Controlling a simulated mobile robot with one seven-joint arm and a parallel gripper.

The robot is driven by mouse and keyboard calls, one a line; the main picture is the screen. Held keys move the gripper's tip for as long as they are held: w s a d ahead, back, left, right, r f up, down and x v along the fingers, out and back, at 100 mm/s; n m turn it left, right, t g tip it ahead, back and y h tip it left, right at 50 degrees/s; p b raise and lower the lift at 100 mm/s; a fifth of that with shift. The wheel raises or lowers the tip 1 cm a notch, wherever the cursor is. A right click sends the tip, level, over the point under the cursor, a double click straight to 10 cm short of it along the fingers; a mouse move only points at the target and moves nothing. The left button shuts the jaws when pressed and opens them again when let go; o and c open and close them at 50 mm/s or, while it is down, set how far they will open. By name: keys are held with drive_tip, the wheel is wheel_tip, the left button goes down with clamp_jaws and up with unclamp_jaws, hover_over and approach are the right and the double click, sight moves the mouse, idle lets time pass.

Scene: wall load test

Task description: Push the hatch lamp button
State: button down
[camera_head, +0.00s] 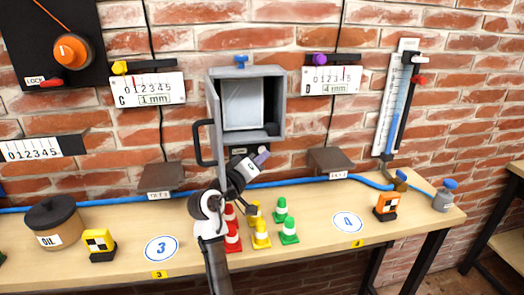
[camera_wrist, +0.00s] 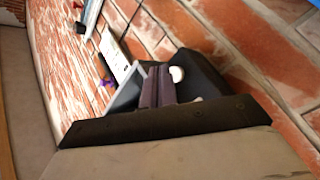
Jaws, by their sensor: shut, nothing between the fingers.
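The hatch is a grey wall box (camera_head: 277,105) with its door swung open to the left and a black handle (camera_head: 205,143) on it. A small dark label plate (camera_head: 237,151) sits on the wall just below the box, partly hidden by my arm. My gripper (camera_head: 263,155) is shut and empty, just below the box's lower right part. In the wrist view the shut fingers (camera_wrist: 158,84) lie beside a dark block with a small white round knob (camera_wrist: 176,74), possibly the lamp button. I cannot tell whether the fingers touch it.
Red, yellow and green cones (camera_head: 281,209) stand on the wooden bench (camera_head: 330,240) below my arm. A blue hose (camera_head: 290,182) runs along the back. Gauges (camera_head: 331,80) and a brown bracket (camera_head: 331,160) are on the brick wall to the right.

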drive_tip(key=s, duration=0.6)
drive_tip(key=shift+d+p, duration=0.35)
